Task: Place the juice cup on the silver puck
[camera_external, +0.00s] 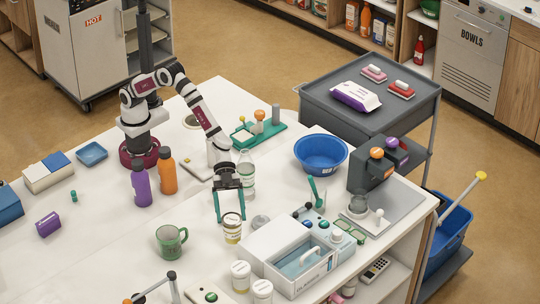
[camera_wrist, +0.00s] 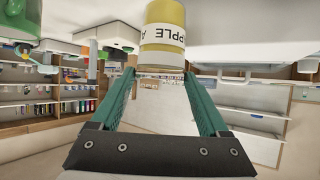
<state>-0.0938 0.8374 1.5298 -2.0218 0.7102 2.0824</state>
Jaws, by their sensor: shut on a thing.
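The juice cup (camera_external: 232,230) is a small cylinder with a yellow and white band and a pale lid, near the middle of the white table. In the wrist view its label reads "APPLE" upside down (camera_wrist: 163,40). My gripper (camera_external: 231,215) points down over the table, its two teal fingers shut on the cup's sides. The fingertips also show in the wrist view (camera_wrist: 160,72). I cannot tell whether the cup touches the table. A low, round grey piece (camera_external: 260,221), which looks like the silver puck, lies just right of the cup, partly behind the white box.
The white-grey box (camera_external: 290,258) stands right of the cup, and white-lidded jars (camera_external: 241,276) stand in front. A green mug (camera_external: 171,242) is at left. A clear bottle (camera_external: 247,175) stands close behind my gripper. A blue bowl (camera_external: 320,155) is farther back.

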